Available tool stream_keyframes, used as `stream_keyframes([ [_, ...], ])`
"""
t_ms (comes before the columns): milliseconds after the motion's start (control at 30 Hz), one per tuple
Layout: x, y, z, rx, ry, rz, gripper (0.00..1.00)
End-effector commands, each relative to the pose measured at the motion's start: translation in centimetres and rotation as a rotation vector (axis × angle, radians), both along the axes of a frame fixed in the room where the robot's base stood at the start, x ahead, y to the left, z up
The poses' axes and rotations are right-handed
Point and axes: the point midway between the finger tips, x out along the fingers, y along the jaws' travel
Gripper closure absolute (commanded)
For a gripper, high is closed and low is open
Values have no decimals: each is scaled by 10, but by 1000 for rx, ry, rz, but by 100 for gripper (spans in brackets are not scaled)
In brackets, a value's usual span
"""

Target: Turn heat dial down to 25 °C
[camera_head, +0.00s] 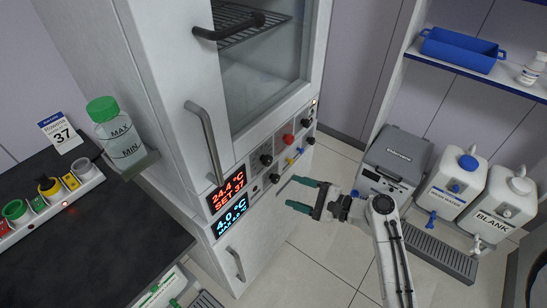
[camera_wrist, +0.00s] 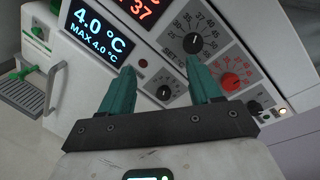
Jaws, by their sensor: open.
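The cabinet's control panel carries a large black dial (camera_head: 266,160) with a numbered temperature scale; it also shows in the wrist view (camera_wrist: 193,42), its pale pointer line too small to read surely. A red dial (camera_head: 288,139) with its own scale sits beside it and in the wrist view (camera_wrist: 230,82). The red-lit display (camera_head: 229,192) reads 24.4 °C, SET 37. My gripper (camera_head: 296,194) is open and empty, its green fingers apart in front of the panel. In the wrist view its fingertips (camera_wrist: 161,68) point at the panel, with the black dial beyond the right finger. No contact shows.
A blue-lit display (camera_head: 231,216) reads 4.0 °C. Smaller knobs (camera_head: 275,178) sit below the large dials. Door handles (camera_head: 204,141) stick out from the cabinet. A grey device (camera_head: 397,158) and white canisters (camera_head: 456,182) stand at right. Floor in front of the panel is clear.

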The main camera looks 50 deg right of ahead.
Motion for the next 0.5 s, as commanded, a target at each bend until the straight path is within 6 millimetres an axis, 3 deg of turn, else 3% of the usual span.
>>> stream_keyframes([
  [33,-1,-14,9,59,-32,-45,37],
  [167,-3,-31,21,150,-84,-103,37],
  [367,14,-31,24,165,-94,-108,37],
  [500,39,-28,24,164,-94,-106,37],
])
